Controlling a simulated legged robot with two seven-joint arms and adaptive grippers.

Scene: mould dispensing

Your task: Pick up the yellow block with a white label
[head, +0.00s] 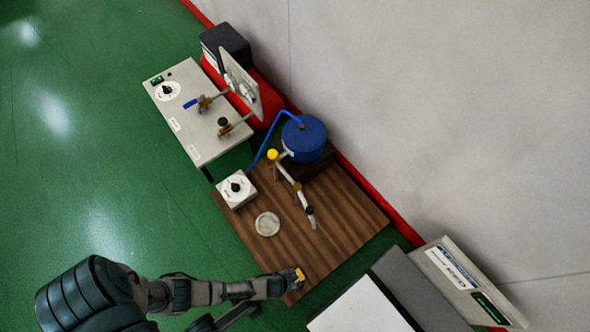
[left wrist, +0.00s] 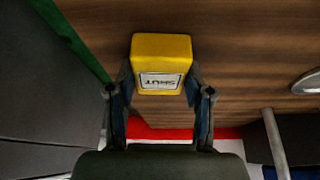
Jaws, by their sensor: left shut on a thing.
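The yellow block (left wrist: 161,50) with a white label (left wrist: 160,81) is between the fingers of my left gripper (left wrist: 160,88) in the left wrist view. The fingers press on its two sides, and dark print shows on the label. In the head view, the block (head: 300,274) is a small yellow patch at the tip of my left gripper (head: 295,277), over the near corner of the wooden table (head: 330,237). I cannot tell whether the block touches the table. My right gripper is not in view.
A round pale dish (head: 267,224), a white box with a black knob (head: 236,189), a valve pipe (head: 290,183) and a blue container (head: 304,139) stand on the table. A grey-white machine (head: 362,305) is close to the right of my gripper. The tabletop between dish and gripper is clear.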

